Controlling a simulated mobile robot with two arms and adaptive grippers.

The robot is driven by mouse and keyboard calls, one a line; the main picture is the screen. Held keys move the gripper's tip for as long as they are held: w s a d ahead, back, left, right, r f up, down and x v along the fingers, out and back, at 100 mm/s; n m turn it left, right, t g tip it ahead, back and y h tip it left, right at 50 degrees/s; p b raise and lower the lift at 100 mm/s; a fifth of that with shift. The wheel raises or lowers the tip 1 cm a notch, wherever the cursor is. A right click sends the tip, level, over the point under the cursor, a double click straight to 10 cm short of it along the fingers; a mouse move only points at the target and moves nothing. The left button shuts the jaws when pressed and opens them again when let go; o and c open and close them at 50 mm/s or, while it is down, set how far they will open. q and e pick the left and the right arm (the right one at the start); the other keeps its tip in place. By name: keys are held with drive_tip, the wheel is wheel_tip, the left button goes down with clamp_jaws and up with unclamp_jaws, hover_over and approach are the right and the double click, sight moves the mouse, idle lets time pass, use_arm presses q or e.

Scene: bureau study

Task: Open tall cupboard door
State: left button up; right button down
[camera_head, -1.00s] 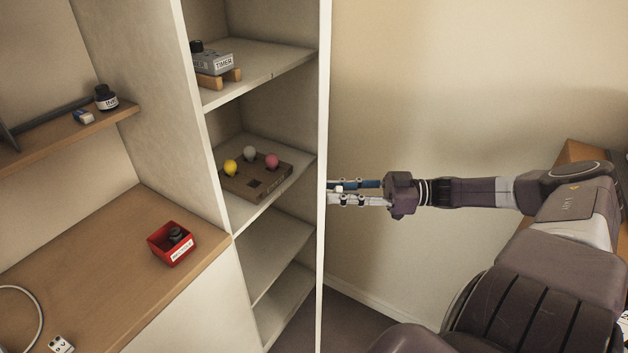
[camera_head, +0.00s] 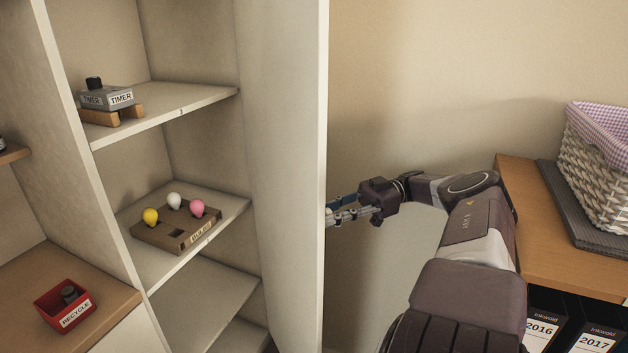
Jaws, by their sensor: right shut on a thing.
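The tall cupboard (camera_head: 165,118) stands open at the left, with its shelves showing. Its white door (camera_head: 286,150) is swung out to the right of the shelves, and I see its inner face and its free edge. My right gripper (camera_head: 334,216) is at the far side of the door's free edge, at about the height of the middle shelf. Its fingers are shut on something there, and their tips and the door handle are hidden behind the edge. My left gripper is not in view.
A grey timer (camera_head: 108,97) and a block with coloured bulbs (camera_head: 178,228) sit on the cupboard shelves. A wooden cabinet (camera_head: 560,262) with a wicker basket (camera_head: 598,165) and binders (camera_head: 545,330) is at right.

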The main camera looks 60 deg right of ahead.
drive_tip(key=shift+s+d, duration=0.2)
drive_tip(key=shift+d, duration=0.1)
drive_tip(key=c, duration=1.7)
unclamp_jaws()
drive_tip(key=shift+o, duration=0.2)
wheel_tip(320, 180, up, 6)
drive_tip(key=shift+w+r, duration=0.1)
drive_tip(key=shift+r, duration=1.9)
